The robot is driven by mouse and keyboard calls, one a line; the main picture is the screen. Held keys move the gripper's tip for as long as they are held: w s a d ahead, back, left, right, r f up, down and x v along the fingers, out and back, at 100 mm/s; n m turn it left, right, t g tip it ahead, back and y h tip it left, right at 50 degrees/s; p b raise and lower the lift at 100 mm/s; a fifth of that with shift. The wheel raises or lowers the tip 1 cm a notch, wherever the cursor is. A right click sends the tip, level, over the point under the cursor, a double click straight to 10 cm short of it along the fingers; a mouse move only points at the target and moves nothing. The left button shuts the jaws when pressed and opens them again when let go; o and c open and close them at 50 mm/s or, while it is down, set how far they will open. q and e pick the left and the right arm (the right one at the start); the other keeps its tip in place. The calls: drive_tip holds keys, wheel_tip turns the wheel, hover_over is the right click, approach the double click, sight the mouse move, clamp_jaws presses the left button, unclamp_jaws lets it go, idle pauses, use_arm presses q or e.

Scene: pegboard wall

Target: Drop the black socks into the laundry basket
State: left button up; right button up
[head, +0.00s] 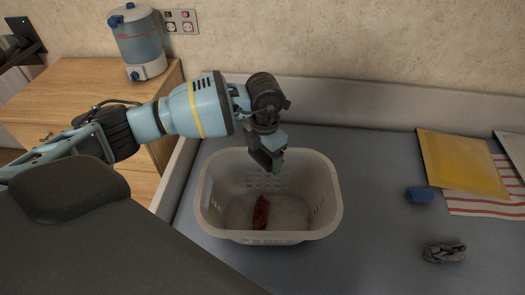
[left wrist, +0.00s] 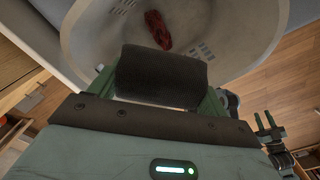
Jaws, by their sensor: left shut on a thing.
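The laundry basket (head: 212,205) is a pale grey-white tub standing on the blue-grey surface, and it also shows in the left wrist view (left wrist: 225,75). My left gripper (head: 272,162) points down over the back part of the basket's opening. In the left wrist view it is shut on the black socks (left wrist: 162,77), a dark rolled bundle between the fingers, with the basket's inside beyond. In the head view the socks are hard to make out against the dark gripper. My right gripper (left wrist: 266,122) appears small at the right of the left wrist view.
A dark red bundle (head: 261,212) lies in the basket. A grey patterned bundle (head: 445,251), a blue item (head: 420,194), a yellow folded cloth (head: 462,162) and a red-striped cloth (head: 490,205) lie to the right. A water dispenser (head: 138,42) stands on a wooden cabinet.

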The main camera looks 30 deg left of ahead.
use_arm(q)
drive_tip(key=shift+f, duration=0.15)
drive_tip(key=shift+f+b, duration=0.4)
drive_tip(key=shift+f, duration=0.05)
wheel_tip(320, 180, down, 5)
drive_tip(key=b, duration=0.3)
drive_tip(key=shift+r, duration=0.1)
drive_tip(key=o, duration=1)
